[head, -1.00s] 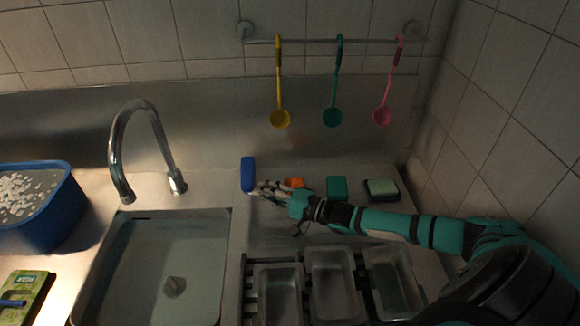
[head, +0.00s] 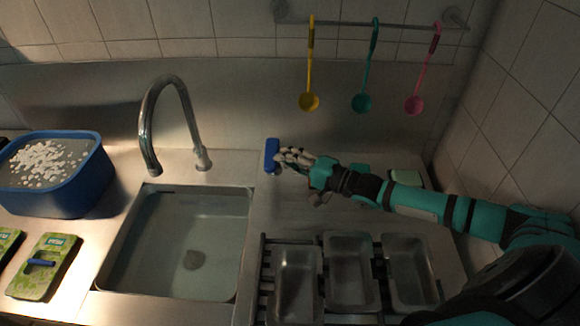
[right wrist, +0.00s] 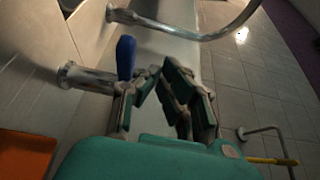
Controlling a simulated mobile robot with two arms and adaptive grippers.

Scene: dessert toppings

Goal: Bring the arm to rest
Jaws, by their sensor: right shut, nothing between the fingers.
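My right gripper (head: 284,156) is over the back of the counter, close beside an upright blue object (head: 271,156). Its fingers are shut with nothing between them. In the right wrist view, the fingertips (right wrist: 162,70) come together and the blue object (right wrist: 125,57) stands just left of them; I cannot tell whether they touch. My right arm reaches in from the right, over the back counter. My left gripper is not in view.
A sink (head: 180,290) with a tall faucet (head: 202,158) lies left of the arm. Metal trays (head: 350,272) sit in front of it. Ladles, including a yellow one (head: 309,102), hang behind. A blue tub (head: 55,200) stands far left. An orange thing (right wrist: 25,155) shows in the wrist view.

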